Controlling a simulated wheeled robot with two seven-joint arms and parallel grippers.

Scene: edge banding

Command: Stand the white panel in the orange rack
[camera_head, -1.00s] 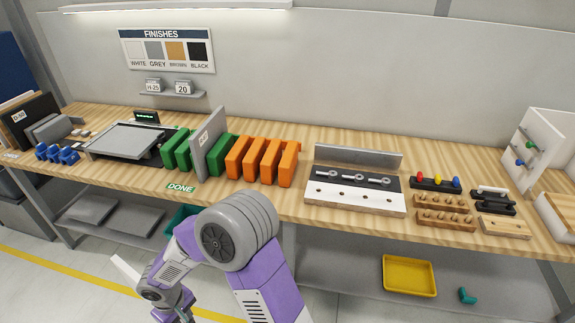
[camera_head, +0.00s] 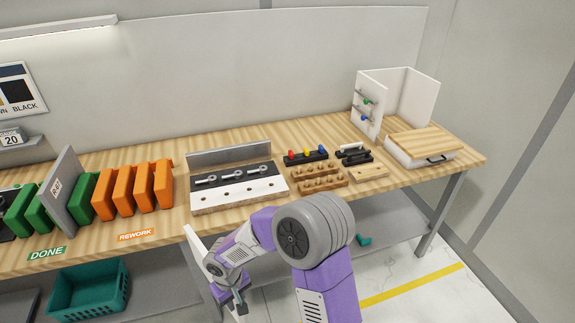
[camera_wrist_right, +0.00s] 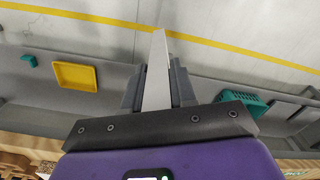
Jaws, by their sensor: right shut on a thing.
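My right gripper (camera_head: 237,302) is shut on the white panel (camera_head: 197,243), in front of the bench and below its top. In the right wrist view the panel (camera_wrist_right: 157,75) stands out edge-on between the two grey fingers (camera_wrist_right: 157,92). The orange rack (camera_head: 125,188) is a row of several upright orange blocks with gaps between them. It stands on the bench behind the REWORK label (camera_head: 136,236), up and left of my right gripper. No panel shows in its gaps. My left gripper is not in view.
Left of the orange rack, a green rack (camera_head: 38,213) behind the DONE label (camera_head: 47,253) holds an upright grey panel (camera_head: 66,190). A white-fronted fixture (camera_head: 238,192) stands right of the orange rack. The bench's front edge lies between my gripper and the racks. A teal crate (camera_head: 88,290) is below.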

